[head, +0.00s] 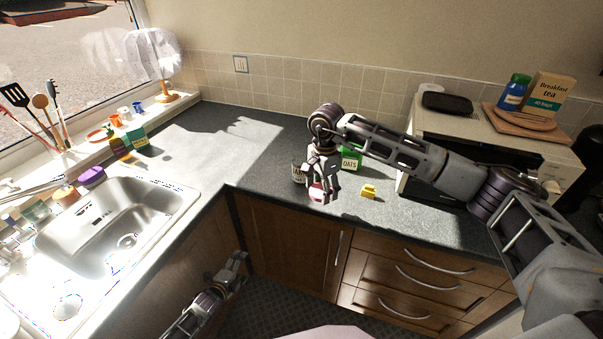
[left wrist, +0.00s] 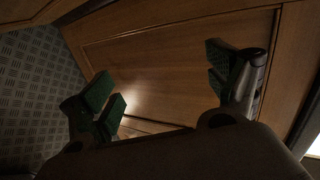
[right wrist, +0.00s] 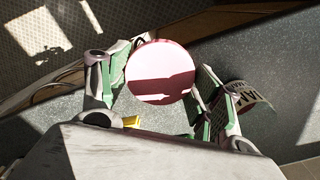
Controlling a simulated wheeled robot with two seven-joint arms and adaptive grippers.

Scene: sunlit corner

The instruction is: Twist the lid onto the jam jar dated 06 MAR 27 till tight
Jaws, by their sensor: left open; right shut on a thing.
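A round pink-red lid (right wrist: 160,72) is between the fingers of my right gripper (right wrist: 157,85), which is shut on it. In the head view the lid (head: 316,192) shows at the fingertips of my right gripper (head: 322,188), by the counter's front edge. A jam jar (head: 298,172) with a dark and white label stands just left of that gripper, and part of its JAM label (right wrist: 248,97) shows beyond the right finger in the right wrist view. Its date is not readable. My left gripper (head: 238,264) is open and empty, low before the wooden cupboard (left wrist: 170,60).
A green OATS box (head: 351,159) stands behind my right gripper, and a yellow object (head: 368,191) lies to its right. A sink (head: 110,215) is at left. The counter corner (head: 225,140) is mostly clear. A microwave (head: 440,122) stands at right.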

